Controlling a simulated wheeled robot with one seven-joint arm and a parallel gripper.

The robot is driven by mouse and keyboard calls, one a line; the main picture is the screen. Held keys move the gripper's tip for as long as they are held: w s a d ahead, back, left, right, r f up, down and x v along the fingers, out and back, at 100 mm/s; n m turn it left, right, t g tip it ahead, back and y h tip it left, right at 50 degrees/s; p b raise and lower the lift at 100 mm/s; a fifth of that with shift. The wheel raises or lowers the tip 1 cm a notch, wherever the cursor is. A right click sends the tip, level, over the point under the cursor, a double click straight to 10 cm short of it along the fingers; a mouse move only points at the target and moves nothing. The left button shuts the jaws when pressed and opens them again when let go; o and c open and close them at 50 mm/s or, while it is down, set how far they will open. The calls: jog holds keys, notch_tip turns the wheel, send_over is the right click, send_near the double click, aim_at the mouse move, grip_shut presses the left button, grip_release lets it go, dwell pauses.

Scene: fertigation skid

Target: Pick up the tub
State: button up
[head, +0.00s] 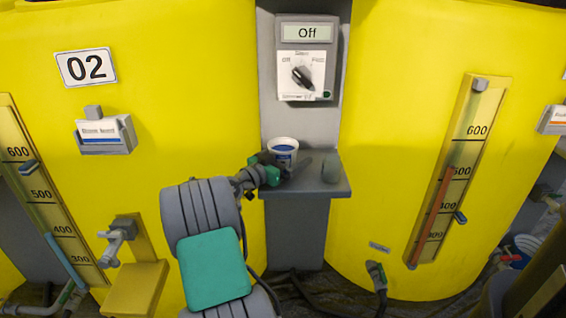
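The tub (284,145) is a small white cup-like container with blue on its front and blue inside. It stands upright on the grey shelf (322,187) between two yellow tanks. My gripper (281,164) reaches in from the lower left and is at the tub's near side, covering its lower part. I cannot tell whether the fingers touch the tub or how far apart they are.
A switch box (306,70) reading "Off" is mounted above. Yellow tanks (190,90) (410,90) flank the shelf closely. Hoses lie on the floor below.

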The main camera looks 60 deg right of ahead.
jog(key=shift+c, duration=0.3)
jog(key=c, duration=1.9)
jog(key=shift+o, duration=0.2)
